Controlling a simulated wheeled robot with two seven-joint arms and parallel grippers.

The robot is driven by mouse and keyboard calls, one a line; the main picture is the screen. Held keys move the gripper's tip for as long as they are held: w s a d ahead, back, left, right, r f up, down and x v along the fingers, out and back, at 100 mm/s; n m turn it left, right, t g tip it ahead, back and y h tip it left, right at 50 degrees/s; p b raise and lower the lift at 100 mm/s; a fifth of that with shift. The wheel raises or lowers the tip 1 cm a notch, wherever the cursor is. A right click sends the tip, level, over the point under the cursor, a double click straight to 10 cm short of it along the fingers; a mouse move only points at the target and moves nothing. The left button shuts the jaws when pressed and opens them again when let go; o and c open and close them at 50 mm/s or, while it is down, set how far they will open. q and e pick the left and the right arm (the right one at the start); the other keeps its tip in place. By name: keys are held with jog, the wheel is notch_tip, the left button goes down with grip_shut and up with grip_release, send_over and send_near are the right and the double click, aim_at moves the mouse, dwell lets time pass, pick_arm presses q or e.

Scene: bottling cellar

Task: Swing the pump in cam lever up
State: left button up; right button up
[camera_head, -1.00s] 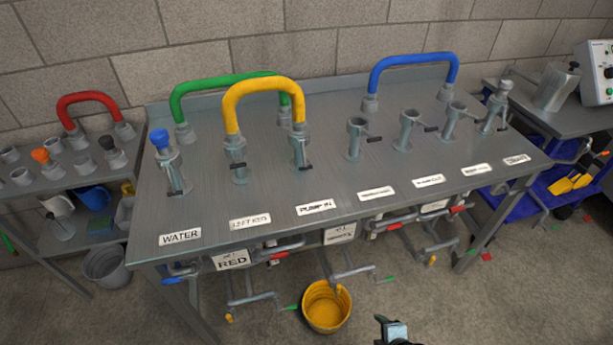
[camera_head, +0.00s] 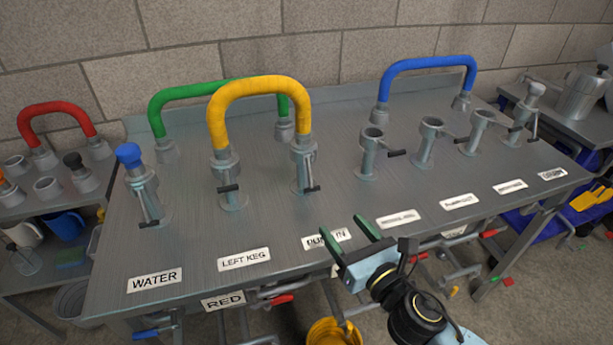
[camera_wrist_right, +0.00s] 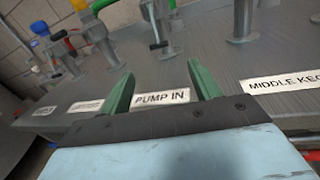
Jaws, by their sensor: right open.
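The pump in port (camera_head: 303,165) is a grey post on the bench behind the PUMP IN label (camera_head: 340,238), with one end of the yellow hose (camera_head: 258,88) on top. Its cam lever (camera_head: 308,187) has a dark grip and hangs down along the front of the post. In the right wrist view the lever's dark grip (camera_wrist_right: 158,45) shows just beyond my fingers. My right gripper (camera_head: 348,234) is open and empty, in front of the port near the bench's front edge, apart from the lever. It also shows in the right wrist view (camera_wrist_right: 160,72). My left gripper is not in view.
The left keg port (camera_head: 226,180) and the blue-capped water port (camera_head: 142,190) stand to the left. Several open ports, such as the middle keg one (camera_head: 368,158), stand to the right. Green (camera_head: 205,92) and blue (camera_head: 425,64) hoses arch behind. The front bench top is clear.

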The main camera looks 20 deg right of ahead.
aim_at(314, 187)
jog(key=x, duration=1.2)
jog(key=shift+w+r+b, duration=0.1)
jog(key=shift+r+b, duration=0.15)
jog(key=shift+b, duration=0.15)
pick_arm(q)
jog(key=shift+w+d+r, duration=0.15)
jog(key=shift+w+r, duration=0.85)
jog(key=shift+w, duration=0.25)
pick_arm(e)
jog(key=shift+x, duration=0.75)
jog(key=c, duration=1.3)
